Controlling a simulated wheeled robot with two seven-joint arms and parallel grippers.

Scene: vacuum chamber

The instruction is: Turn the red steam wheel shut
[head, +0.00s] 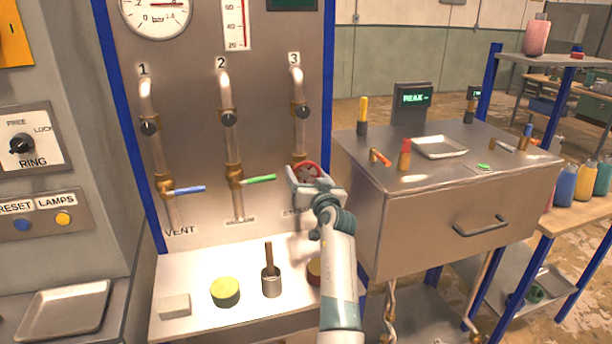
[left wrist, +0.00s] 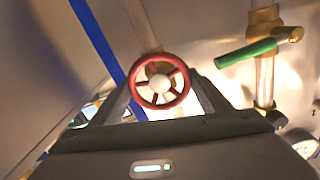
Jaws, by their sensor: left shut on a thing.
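The red steam wheel (head: 313,165) sits low on pipe 3 of the metal panel, mostly hidden behind my left gripper (head: 306,178) in the head view. In the left wrist view the wheel (left wrist: 159,82) shows whole, with a red rim, spokes and a pale hub. It lies between the two fingers of my left gripper (left wrist: 161,94), which is shut on it. The label below the wheel is mostly covered by my gripper and arm. My right gripper is in neither view.
On pipe 2 is a green lever (head: 260,179), also close by in the left wrist view (left wrist: 246,53). A blue lever (head: 188,190) is on pipe 1. Several small objects stand on the white shelf (head: 200,275) below. A metal cabinet (head: 430,205) stands close to the right of my arm.

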